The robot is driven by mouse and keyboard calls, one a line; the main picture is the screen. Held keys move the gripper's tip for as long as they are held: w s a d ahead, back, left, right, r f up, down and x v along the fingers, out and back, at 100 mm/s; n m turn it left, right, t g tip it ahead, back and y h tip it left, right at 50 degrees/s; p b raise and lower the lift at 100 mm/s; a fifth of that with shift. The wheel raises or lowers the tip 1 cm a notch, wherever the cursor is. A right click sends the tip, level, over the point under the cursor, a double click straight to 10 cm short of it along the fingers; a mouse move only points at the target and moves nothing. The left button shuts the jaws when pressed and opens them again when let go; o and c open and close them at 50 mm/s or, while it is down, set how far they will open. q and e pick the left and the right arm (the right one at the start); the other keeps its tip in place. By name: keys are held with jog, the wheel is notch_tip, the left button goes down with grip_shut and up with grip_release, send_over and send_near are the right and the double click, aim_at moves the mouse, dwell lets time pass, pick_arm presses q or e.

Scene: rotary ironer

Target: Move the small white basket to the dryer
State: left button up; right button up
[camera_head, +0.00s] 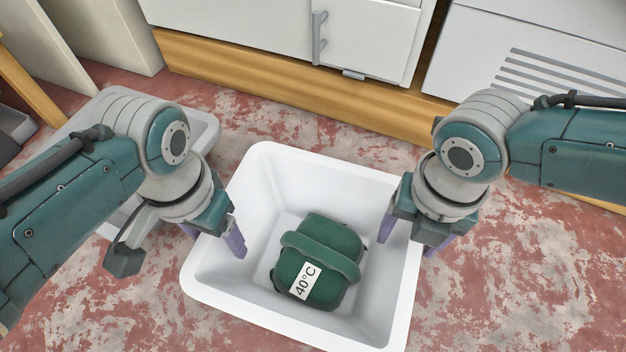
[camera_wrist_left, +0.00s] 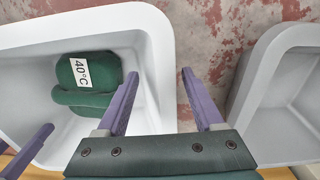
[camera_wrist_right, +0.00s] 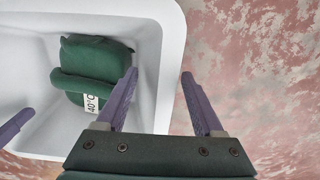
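The small white basket (camera_head: 262,172) stands on the floor in front of me in the head view. A folded green cloth bundle (camera_head: 318,250) with a "40°C" label lies in it. My left gripper (camera_head: 215,243) is open at the basket's left wall, one finger inside and one outside; the left wrist view shows the wall (camera_wrist_left: 158,60) between the fingers. My right gripper (camera_head: 407,246) is open at the right wall in the same way; the right wrist view shows that wall (camera_wrist_right: 168,60) between the fingers. I cannot tell which appliance is the dryer.
A grey basket (camera_head: 207,122) stands to the left, partly behind my left arm. A white cabinet front with a handle (camera_head: 318,38) and a slatted white panel (camera_head: 560,75) stand at the back above a wooden plinth (camera_head: 260,85). Floor is free to the right.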

pick_arm(q)
jog(key=shift+a, duration=0.1)
grip_shut()
pick_arm(e)
grip_shut()
jog(key=shift+d, duration=0.1)
